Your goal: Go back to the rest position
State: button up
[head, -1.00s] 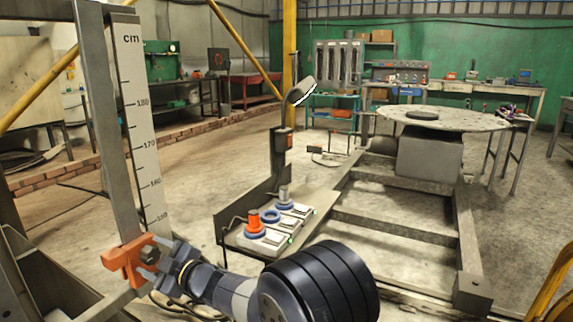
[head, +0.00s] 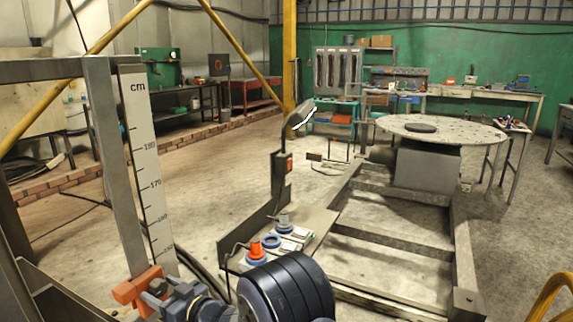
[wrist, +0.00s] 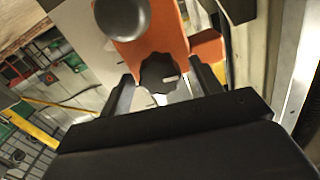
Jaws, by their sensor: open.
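My gripper (wrist: 160,73) is open in the wrist view, with one dark finger on each side of a black fluted knob (wrist: 160,70). I cannot tell whether the fingers touch the knob. The knob sits on an orange clamp (wrist: 205,46), with a large grey round knob (wrist: 123,16) above it. In the head view the orange clamp (head: 130,291) is at the foot of the visible scale, at lower left. My gripper (head: 160,288) is just right of the clamp there, partly hidden among dark parts.
A white centimetre scale (head: 147,165) stands beside a grey steel post (head: 112,165) at left. A round table (head: 455,128) stands farther back.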

jog(key=shift+r+m+p, duration=0.2)
jog(key=shift+m+p, duration=0.5)
jog(key=shift+p, duration=0.05)
jog(key=shift+f+v, duration=0.2)
jog(key=shift+v, duration=1.3)
